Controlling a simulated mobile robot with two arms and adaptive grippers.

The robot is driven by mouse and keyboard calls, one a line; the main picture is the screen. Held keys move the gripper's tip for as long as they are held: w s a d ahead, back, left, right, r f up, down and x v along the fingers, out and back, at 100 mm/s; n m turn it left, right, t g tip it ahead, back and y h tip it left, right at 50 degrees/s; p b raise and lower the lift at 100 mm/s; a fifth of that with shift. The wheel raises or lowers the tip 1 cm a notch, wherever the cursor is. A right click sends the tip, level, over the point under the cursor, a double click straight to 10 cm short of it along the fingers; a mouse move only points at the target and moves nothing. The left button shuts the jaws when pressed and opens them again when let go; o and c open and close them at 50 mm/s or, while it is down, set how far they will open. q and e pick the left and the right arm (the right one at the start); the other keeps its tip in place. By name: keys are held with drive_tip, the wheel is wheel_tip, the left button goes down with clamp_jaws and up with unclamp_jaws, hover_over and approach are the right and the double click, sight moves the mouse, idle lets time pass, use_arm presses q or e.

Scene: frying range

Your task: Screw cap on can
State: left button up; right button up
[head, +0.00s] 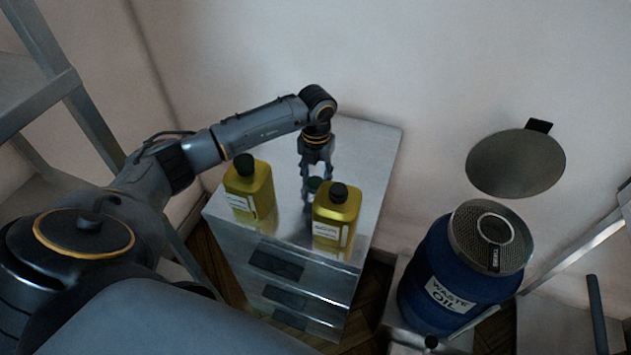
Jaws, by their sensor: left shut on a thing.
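Two yellow-green cans with white labels stand upright on a metal drawer cabinet: a left can (249,194) and a right can (335,222). A black cap (244,164) sits on the left can's neck and another black cap (339,192) sits on the right can's neck. My left gripper (314,186) points down just behind and left of the right can. It is shut on a small dark, cap-like thing low over the cabinet top. The right can hides part of the fingers and of what they hold. My right gripper is not in view.
The metal cabinet (374,150) has bare top behind the cans. A blue waste oil drum (440,270) with a mesh top stands right of it, a round lid (515,163) raised behind. Metal shelving (35,90) is at the left; a wall closes the back.

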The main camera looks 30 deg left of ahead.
sight(316, 181)
use_arm(q)
wheel_tip(316, 181, up, 10)
drive_tip(key=b, duration=0.3)
idle(0.4)
